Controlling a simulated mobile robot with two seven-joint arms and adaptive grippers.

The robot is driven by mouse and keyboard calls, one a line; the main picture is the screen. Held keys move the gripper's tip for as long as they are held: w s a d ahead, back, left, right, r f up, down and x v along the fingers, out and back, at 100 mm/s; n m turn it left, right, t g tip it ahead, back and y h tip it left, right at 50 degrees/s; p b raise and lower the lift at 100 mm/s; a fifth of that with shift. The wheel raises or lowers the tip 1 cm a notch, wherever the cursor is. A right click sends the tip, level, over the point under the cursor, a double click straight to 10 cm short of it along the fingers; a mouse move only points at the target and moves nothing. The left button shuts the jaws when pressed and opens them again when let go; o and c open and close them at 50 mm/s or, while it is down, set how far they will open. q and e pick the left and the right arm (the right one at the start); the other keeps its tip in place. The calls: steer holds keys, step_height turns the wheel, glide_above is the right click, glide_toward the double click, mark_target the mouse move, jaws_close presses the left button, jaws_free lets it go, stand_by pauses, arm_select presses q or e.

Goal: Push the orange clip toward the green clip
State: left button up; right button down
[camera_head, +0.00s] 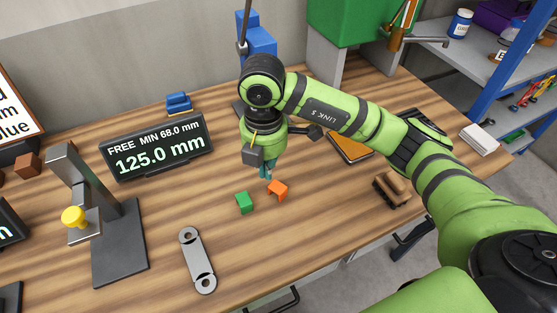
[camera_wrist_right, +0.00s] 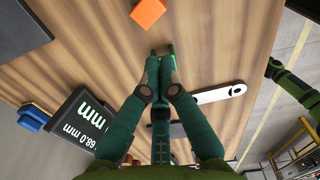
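The orange clip (camera_head: 278,189) lies on the wooden bench, just right of the green clip (camera_head: 244,202), with a small gap between them. In the wrist view the orange clip (camera_wrist_right: 147,12) is at the top edge, beyond my fingertips. My right gripper (camera_head: 265,176) points down just behind the orange clip; from the head I cannot tell if they touch. In the wrist view its teal fingers (camera_wrist_right: 160,62) are together with nothing seen between them, apart from the orange clip. A bright green piece shows by the tips, perhaps the mostly hidden green clip. My left gripper cannot be made out.
A grey link plate (camera_head: 198,261) lies in front of the clips. A display (camera_head: 157,147) reading 125.0 mm and a stand with a yellow knob (camera_head: 73,216) are at the left. A brown wooden block (camera_head: 391,188) is at the right. Bench around the clips is clear.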

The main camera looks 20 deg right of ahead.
mark_target(266, 203)
steer(key=f, duration=0.1)
steer(key=f+p, duration=0.1)
steer(key=a+f+m, duration=0.1)
steer(key=shift+s+f, duration=0.15)
steer(key=shift+s, duration=0.1)
steer(key=f+p, duration=0.1)
steer(key=f, duration=0.1)
steer(key=f+p, duration=0.1)
steer(key=f, duration=0.2)
steer(key=shift+w+d+f, duration=0.15)
steer(key=shift+d+f, duration=0.05)
steer(key=shift+a+f, duration=0.1)
steer(key=shift+f, duration=0.4)
arm_select(q)
steer(key=r, duration=0.3)
steer(key=shift+s+a+r, duration=0.25)
steer(key=shift+s+a, duration=0.1)
